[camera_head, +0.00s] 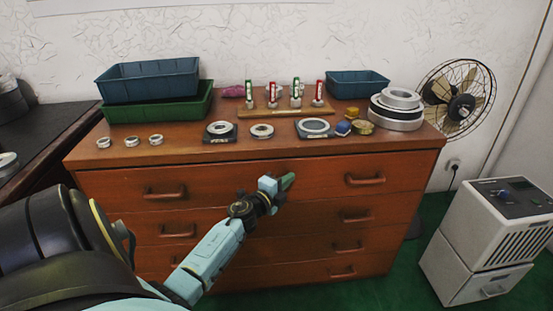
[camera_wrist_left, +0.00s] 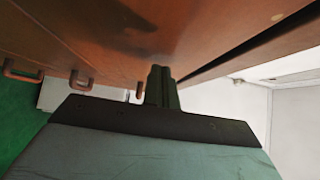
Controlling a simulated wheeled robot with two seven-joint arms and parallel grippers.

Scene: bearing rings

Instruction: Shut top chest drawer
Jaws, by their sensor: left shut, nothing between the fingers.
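The wooden chest (camera_head: 200,151) stands against the white wall. Its top drawer (camera_head: 215,183) has two handles, a left one (camera_head: 165,192) and a right one (camera_head: 365,180). The drawer front looks flush or nearly flush with the chest; I cannot tell whether a small gap is left. My left gripper (camera_head: 288,180) is shut and empty in front of the middle of the top drawer, between the handles. In the left wrist view its closed fingers (camera_wrist_left: 160,74) point at the wooden front, close to it; contact is unclear. My right gripper is out of view.
Bearing rings (camera_head: 262,131), a blue bin (camera_head: 150,80) on a green tray (camera_head: 160,112), another blue bin (camera_head: 357,84) and a peg stand (camera_head: 287,111) are on the chest top. A fan (camera_head: 458,100) and a white cabinet (camera_head: 480,235) stand at the right. Lower drawers look shut.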

